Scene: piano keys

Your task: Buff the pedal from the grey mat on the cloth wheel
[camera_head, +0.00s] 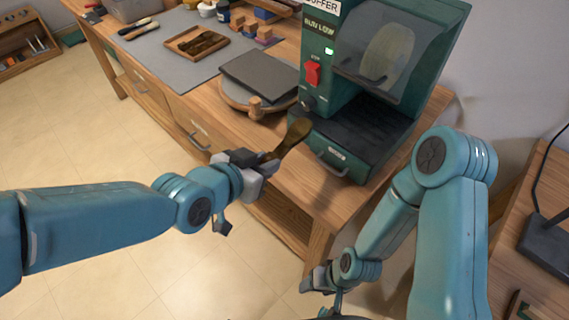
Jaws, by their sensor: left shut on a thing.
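My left gripper (262,163) is shut on a brass-brown pedal (290,138) by its narrow end. The pedal's wide rounded end points up and to the right, in front of the green buffer (345,150). The cloth wheel (388,55) is a pale disc behind the buffer's clear shield. A green light shows above the red switch (313,73). The grey mat (160,58) lies on the bench to the left. My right gripper (318,283) is low, beside the bench's front; I cannot make out its fingers.
A wooden tray (170,44) with a dark brown piece sits on the mat. A round wooden stand (232,98) bears a dark square pad (260,78) left of the buffer. Small jars and wooden blocks stand at the back. Open floor lies at the left.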

